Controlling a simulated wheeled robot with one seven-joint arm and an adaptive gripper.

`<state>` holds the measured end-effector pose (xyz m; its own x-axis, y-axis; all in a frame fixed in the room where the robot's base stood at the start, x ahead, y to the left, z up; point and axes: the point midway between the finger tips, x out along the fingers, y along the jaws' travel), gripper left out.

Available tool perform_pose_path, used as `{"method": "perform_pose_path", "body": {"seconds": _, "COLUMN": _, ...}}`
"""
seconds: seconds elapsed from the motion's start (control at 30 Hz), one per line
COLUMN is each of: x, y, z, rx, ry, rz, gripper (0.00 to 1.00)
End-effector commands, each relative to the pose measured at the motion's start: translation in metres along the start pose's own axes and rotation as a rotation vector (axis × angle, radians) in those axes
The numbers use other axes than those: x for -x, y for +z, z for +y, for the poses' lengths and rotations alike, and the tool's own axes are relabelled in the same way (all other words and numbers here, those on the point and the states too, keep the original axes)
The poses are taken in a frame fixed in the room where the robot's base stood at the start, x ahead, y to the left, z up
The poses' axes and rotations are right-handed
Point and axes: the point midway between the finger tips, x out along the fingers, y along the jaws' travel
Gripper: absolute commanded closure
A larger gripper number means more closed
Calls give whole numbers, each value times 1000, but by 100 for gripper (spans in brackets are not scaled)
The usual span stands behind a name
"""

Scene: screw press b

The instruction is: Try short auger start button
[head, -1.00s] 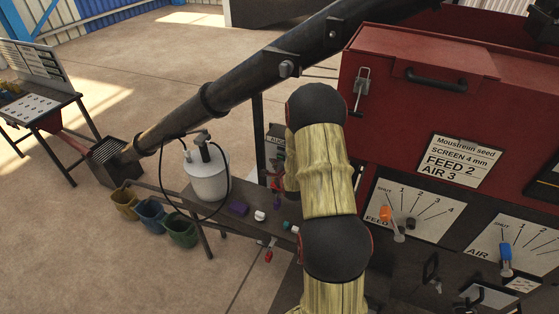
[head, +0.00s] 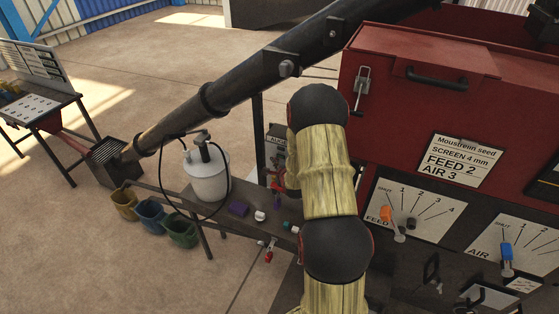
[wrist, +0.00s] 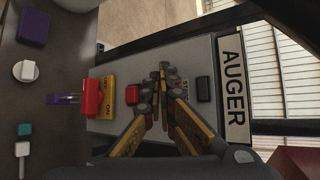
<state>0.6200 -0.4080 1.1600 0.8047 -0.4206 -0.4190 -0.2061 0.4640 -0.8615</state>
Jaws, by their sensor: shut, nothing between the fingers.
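The auger control box (wrist: 112,70) fills the middle of the wrist view, turned sideways, with a white AUGER plate (wrist: 232,88) at its right. On its face are a red button (wrist: 132,94), a black button (wrist: 203,88), and a red switch (wrist: 91,98) on a yellow label. My gripper (wrist: 164,72) is shut and empty in front of the face, between the red and black buttons. A small label beside the fingers is partly covered. I cannot tell whether the fingertips touch the box. In the head view the box (head: 276,140) is partly behind my arm, which hides most of the gripper.
A bench (head: 205,191) left of the box holds a white canister (head: 208,178), a purple block (head: 238,209) and small parts. The black auger tube (head: 240,88) slopes overhead. The red machine (head: 400,100) with its FEED and AIR dials stands close right of my arm.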

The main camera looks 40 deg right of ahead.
Motion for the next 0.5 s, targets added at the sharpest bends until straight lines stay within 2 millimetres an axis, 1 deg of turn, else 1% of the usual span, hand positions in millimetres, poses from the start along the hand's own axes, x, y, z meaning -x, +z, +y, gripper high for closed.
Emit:
{"method": "perform_pose_path", "body": {"seconds": 0.27, "x": 0, "y": 0, "z": 0, "rx": -1, "ry": -1, "rz": 0, "gripper": 100}}
{"method": "perform_pose_path", "body": {"seconds": 0.5, "x": 6, "y": 5, "z": 5, "rx": -1, "ry": -1, "rz": -1, "gripper": 100}}
